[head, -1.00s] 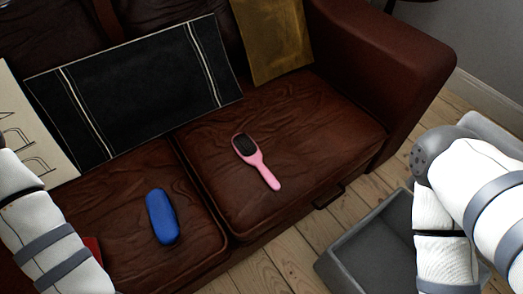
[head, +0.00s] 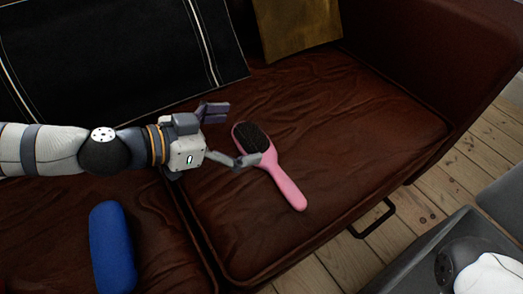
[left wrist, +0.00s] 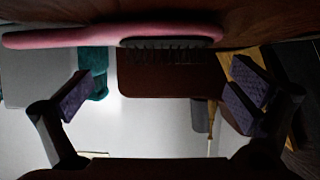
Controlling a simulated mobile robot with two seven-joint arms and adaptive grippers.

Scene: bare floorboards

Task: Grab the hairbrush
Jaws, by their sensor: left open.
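The pink hairbrush (head: 286,188) with dark bristles lies bristles up on the brown leather sofa seat, its handle pointing to the lower right. My left gripper (head: 232,137) reaches in from the left with its fingers spread and nothing held. One finger is by the brush's neck and overlaps it in the picture; I cannot tell whether they touch. In the left wrist view the hairbrush (left wrist: 70,38) lies sideways across the top, beyond the open fingers of the left gripper (left wrist: 160,97). My right gripper is out of view.
A blue case (head: 112,248) lies on the left seat cushion. A black cushion (head: 110,65) and a gold cushion (head: 297,25) lean at the back. A grey open box (head: 395,275) is on the floor at lower right. The seat right of the brush is clear.

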